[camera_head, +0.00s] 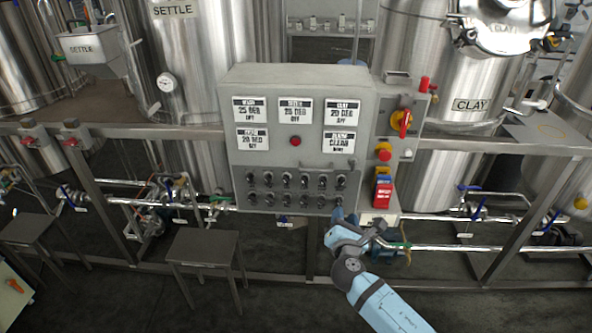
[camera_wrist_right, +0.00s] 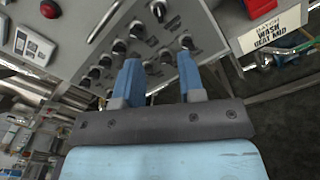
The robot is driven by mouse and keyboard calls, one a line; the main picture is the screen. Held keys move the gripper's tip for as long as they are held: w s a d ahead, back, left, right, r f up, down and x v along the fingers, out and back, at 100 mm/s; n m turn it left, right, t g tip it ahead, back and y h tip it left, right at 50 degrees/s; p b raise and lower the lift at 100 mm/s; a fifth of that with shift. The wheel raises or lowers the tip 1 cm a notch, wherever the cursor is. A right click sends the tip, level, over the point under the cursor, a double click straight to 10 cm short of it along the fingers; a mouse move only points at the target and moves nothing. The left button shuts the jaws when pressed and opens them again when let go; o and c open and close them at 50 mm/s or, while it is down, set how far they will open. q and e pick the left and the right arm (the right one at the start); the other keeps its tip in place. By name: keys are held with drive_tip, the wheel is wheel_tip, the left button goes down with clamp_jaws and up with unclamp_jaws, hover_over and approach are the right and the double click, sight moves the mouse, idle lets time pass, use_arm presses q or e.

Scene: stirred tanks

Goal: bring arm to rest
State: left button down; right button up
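My right gripper (camera_head: 345,215) is at the lower right corner of the grey control panel (camera_head: 295,90), just in front of the lower row of black knobs. In the right wrist view my right gripper (camera_wrist_right: 160,85) shows two blue fingers set well apart, with nothing held between them. Several knobs (camera_wrist_right: 120,47) show beyond the fingertips; I cannot tell whether a fingertip touches one. My right arm (camera_head: 385,305) comes in from the bottom right. My left gripper and arm are not in view.
Large steel tanks (camera_head: 190,60) stand behind a steel frame rail (camera_head: 490,143). Small tables (camera_head: 205,248) stand at the lower left. Pipes (camera_head: 470,248) with valves run low behind my right arm. The floor (camera_head: 490,300) at the lower right is clear.

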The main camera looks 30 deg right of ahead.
drive_tip(key=s+a+f+m+g+y+p, duration=0.2)
drive_tip(key=s+a+m+y, duration=0.4)
drive_tip(key=s+a+m, duration=0.3)
drive_tip(key=s+a+f+m+g+y+p, duration=0.2)
drive_tip(key=s+a+f+m+y+p, duration=0.3)
drive_tip(key=s+a+m, duration=0.4)
drive_tip(key=s+f+m+y, duration=0.1)
drive_tip(key=s+m, duration=0.1)
drive_tip(key=s, duration=0.2)
drive_tip(key=shift+s+f+m+g, duration=0.25)
drive_tip(key=shift+s+m+g, duration=0.05)
drive_tip(key=shift+s+m, duration=0.1)
drive_tip(key=shift+d, duration=0.15)
